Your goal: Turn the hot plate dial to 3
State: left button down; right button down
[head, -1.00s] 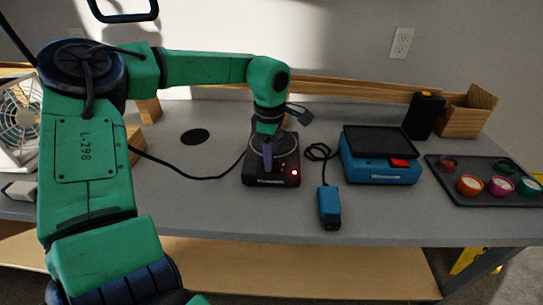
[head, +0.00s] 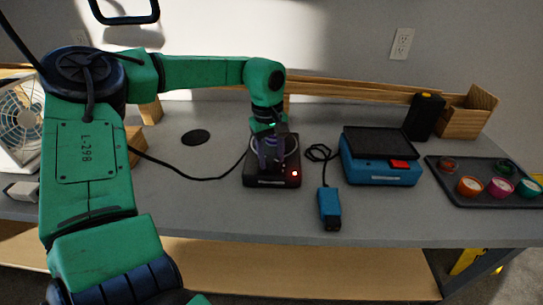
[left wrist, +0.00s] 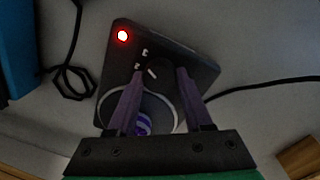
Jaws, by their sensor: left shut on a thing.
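The hot plate (head: 256,182) is a small black unit on the grey bench, with a lit red light at its front right. It also shows in the left wrist view (left wrist: 195,72), with its round dial (left wrist: 159,70) bearing a light mark. My left gripper (head: 270,167) reaches down over the hot plate. In the left wrist view its two purple fingers (left wrist: 160,75) are shut on the dial, one on each side. In the head view the fingers hide the dial. My right gripper is not in view.
A purple-striped thing (left wrist: 142,124) shows between the fingers within the plate's pale ring. A blue device (head: 380,174) stands to the right, with a blue handheld piece (head: 329,208) before it. A tray (head: 475,193) of small cups is farther right. Black cable crosses the bench at left.

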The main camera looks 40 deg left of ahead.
aim_at(268, 160)
pick_arm(q)
jog(key=shift+r+m, duration=0.1)
jog(key=shift+m, duration=0.3)
jog(key=shift+c, duration=1.6)
grip_release()
notch_tip(268, 160, up, 14)
jog(key=p, duration=0.1)
jog(key=shift+s+a+r, duration=0.2)
jog(key=shift+s+r, duration=0.05)
jog(key=shift+s, duration=0.2)
